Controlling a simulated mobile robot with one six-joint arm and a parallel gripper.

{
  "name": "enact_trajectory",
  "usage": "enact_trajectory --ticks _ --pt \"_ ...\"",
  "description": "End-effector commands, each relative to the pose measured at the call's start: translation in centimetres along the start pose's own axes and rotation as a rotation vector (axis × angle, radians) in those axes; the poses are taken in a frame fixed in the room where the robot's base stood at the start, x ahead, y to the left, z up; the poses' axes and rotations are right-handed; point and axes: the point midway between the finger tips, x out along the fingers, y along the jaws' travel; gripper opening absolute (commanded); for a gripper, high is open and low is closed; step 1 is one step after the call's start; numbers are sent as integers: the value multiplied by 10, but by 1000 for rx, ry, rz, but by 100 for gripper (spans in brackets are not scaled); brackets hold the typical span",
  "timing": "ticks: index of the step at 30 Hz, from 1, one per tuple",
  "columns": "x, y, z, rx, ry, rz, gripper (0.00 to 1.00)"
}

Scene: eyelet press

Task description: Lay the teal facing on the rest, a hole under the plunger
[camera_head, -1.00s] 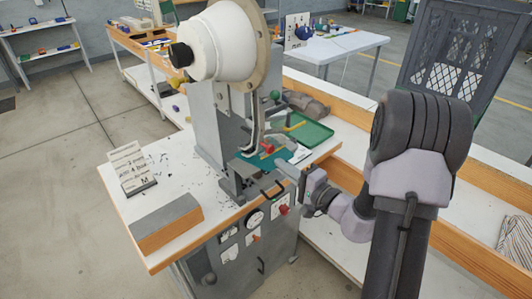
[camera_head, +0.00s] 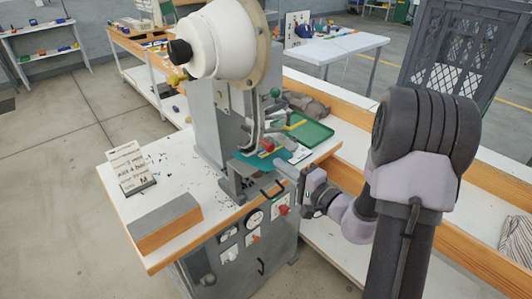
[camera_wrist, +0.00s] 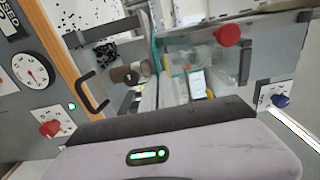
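The teal facing (camera_head: 266,160) shows as a flat, roughly level sheet at the front of the grey eyelet press (camera_head: 211,125), below the curved arm that comes down from the white head (camera_head: 222,45). My gripper (camera_head: 287,169) is at its near right edge and appears shut on it. In the wrist view the facing (camera_wrist: 154,48) is a thin teal strip seen edge-on, running away from the fingers (camera_wrist: 150,96). The rest and plunger tip are mostly hidden, so I cannot tell whether a hole is under the plunger or whether the facing touches the rest.
A green tray (camera_head: 311,133) lies behind and right of the facing. A grey-topped block (camera_head: 165,221) and a small sign (camera_head: 131,168) stand on the white table at left. The control panel with its gauge (camera_wrist: 30,70) and a black handle (camera_wrist: 91,91) is close to my gripper.

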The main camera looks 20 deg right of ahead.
Motion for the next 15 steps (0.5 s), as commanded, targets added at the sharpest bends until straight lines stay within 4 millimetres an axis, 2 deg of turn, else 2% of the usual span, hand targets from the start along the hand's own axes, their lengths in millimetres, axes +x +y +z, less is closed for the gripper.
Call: enact_trajectory --ticks 15 --pt "2 -1 29 -2 -1 -1 0"
